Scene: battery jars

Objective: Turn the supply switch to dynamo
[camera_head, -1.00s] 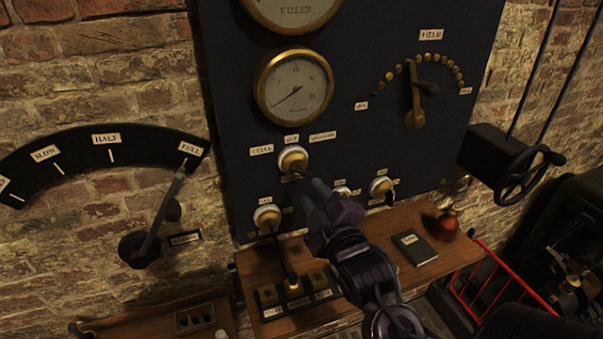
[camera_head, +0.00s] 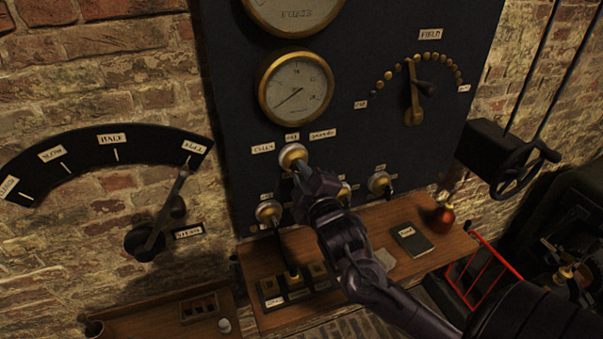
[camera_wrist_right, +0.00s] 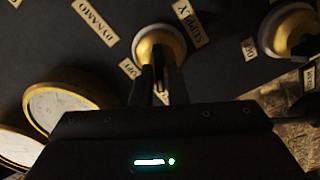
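The supply switch (camera_head: 293,157) is a round brass and white knob on the dark panel, below the lower gauge. Its labels read CELLS, OFF and DYNAMO; DYNAMO (camera_head: 322,134) is at the right. My right gripper (camera_head: 303,172) is at the knob's lower right edge and hides its handle in the head view. In the right wrist view the knob (camera_wrist_right: 160,45) lies just beyond the fingers (camera_wrist_right: 160,88). A narrow gap shows between the fingers, with a dark part of the switch there. Contact with the handle is unclear. My left gripper is not in view.
Two more brass knobs (camera_head: 268,211) (camera_head: 379,184) flank my right arm lower on the panel. A wooden shelf (camera_head: 440,250) below holds a dark book (camera_head: 412,241) and a red-based lamp (camera_head: 444,214). A speed lever (camera_head: 165,225) is at the left, a handwheel (camera_head: 525,170) at the right.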

